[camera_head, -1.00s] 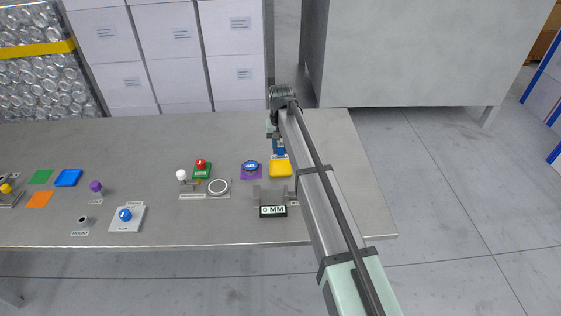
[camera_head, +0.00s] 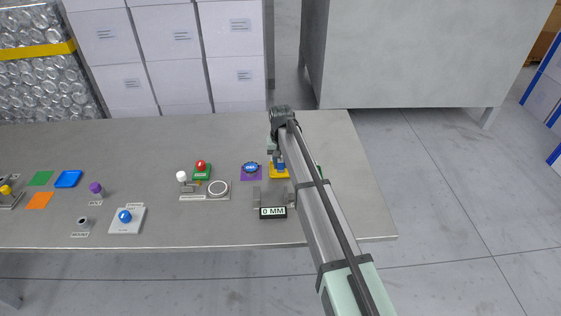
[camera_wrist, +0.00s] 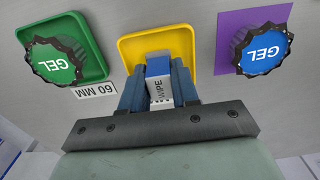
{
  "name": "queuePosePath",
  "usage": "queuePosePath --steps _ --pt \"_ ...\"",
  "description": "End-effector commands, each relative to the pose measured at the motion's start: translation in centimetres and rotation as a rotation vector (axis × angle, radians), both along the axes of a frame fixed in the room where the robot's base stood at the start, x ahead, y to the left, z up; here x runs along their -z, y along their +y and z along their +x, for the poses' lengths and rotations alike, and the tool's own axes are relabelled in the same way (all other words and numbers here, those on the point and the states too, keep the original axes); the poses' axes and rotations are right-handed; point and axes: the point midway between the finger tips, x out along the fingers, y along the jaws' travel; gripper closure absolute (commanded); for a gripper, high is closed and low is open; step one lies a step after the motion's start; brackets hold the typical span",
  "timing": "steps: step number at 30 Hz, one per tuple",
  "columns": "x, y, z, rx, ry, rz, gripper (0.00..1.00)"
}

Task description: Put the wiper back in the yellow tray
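The yellow tray (camera_wrist: 190,38) lies flat on the table, and it also shows in the head view (camera_head: 273,174), partly covered by my arm. My gripper (camera_wrist: 163,88) is shut on the wiper (camera_wrist: 158,68), a blue and white block labelled WIPE, with one finger on each side. In the wrist view the wiper's far end overlaps the tray's area. I cannot tell whether the wiper touches the tray floor.
A blue GEL cap (camera_wrist: 262,55) sits on a purple mat (camera_wrist: 228,22) on one side of the tray. A green GEL cap (camera_wrist: 55,62) sits in a green tray (camera_wrist: 93,40) on the other. A 0 MM display (camera_head: 273,212) stands nearer the front.

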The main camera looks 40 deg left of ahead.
Motion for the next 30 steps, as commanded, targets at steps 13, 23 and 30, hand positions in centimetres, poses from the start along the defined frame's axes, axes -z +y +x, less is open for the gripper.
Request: queuePosePath --steps 13,23,30 --pt "0.0 0.0 0.0 0.000 0.000 0.000 0.45" --pt "-2.6 0.0 0.0 0.000 -0.001 0.001 0.45" --pt "-7.2 0.1 0.1 0.000 -0.001 0.001 0.45"
